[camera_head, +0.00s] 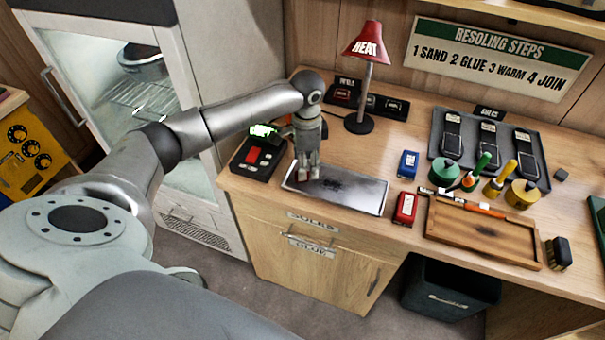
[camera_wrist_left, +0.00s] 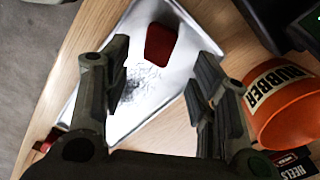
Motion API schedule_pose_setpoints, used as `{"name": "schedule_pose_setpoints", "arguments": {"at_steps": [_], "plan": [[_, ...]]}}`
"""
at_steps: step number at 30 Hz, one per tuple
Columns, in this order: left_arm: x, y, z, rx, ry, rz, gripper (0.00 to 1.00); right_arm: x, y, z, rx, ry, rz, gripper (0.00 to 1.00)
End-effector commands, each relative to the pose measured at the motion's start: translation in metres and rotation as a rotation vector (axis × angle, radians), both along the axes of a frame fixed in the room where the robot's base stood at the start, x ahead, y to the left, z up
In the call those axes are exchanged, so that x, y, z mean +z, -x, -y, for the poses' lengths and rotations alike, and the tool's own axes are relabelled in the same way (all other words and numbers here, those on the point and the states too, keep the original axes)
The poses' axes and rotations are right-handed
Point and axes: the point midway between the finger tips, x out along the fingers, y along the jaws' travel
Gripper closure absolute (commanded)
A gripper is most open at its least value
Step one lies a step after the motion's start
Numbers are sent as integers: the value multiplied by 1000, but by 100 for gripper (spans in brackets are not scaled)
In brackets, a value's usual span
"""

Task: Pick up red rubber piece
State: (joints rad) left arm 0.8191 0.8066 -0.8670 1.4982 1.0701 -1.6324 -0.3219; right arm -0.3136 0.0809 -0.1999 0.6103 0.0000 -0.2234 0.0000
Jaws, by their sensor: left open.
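A dark red rubber piece (camera_wrist_left: 160,43) lies flat on a bright metal tray (camera_wrist_left: 142,110), seen in the left wrist view between and beyond my fingers. My left gripper (camera_wrist_left: 164,57) is open, with one finger to each side of the piece in that view. In the head view my left gripper (camera_head: 307,174) points down over the left end of the metal tray (camera_head: 350,187) and mostly hides the rubber piece. I cannot tell whether the fingers touch it. My right gripper is not in view.
An orange container marked RUBBER (camera_wrist_left: 285,105) stands close by my finger in the wrist view. A black device with a red block (camera_head: 258,158) sits left of the tray. A red lamp (camera_head: 366,45) stands behind. Blue (camera_head: 408,164) and red (camera_head: 405,208) boxes stand to the right.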

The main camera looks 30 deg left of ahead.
Motion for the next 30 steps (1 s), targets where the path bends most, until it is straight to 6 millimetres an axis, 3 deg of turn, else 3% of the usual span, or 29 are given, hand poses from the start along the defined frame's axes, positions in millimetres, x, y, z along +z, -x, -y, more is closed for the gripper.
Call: {"name": "schedule_pose_setpoints", "arguments": {"at_steps": [2, 7, 15, 24, 30], "plan": [[-10, 2, 3, 0, 1, -6, 46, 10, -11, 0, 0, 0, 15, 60], [-31, 1, 3, 1, -1, -2, 46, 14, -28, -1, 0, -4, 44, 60], [-35, 1, 3, 0, -1, -1, 46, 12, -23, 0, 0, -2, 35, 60], [-35, 1, 2, 0, -1, -1, 83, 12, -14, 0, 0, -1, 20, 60], [-34, 1, 2, 0, -1, -1, 84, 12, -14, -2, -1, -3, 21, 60]]}}
